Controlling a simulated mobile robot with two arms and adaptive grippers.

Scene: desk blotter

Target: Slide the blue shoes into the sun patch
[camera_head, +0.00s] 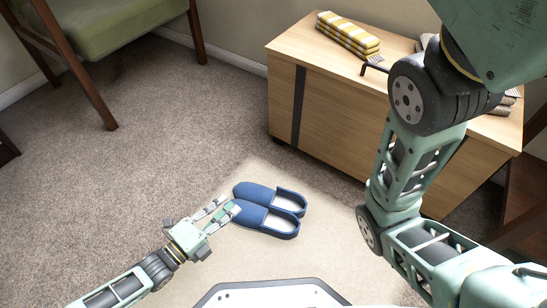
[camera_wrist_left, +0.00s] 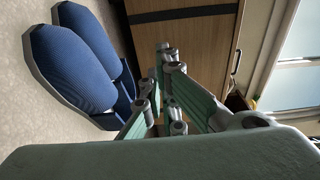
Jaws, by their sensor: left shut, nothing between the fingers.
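Two blue slip-on shoes (camera_head: 268,207) lie side by side on the carpet, toes to the left and heel openings to the right. They lie inside the bright sun patch (camera_head: 325,240), near its upper part. My left gripper (camera_head: 229,207) is shut and empty, low at the toe ends of the shoes. Whether its fingertips touch them is unclear. In the left wrist view the shoes (camera_wrist_left: 80,65) are at the upper left, beside the fingers (camera_wrist_left: 160,95). My right gripper is out of view; only my right arm shows.
A wooden cabinet (camera_head: 345,125) stands behind the shoes, with folded yellow-striped cloth (camera_head: 348,36) on top. A green-cushioned chair (camera_head: 110,25) is at the upper left. Bare carpet (camera_head: 110,175) lies open on the left. My right arm covers part of the cabinet.

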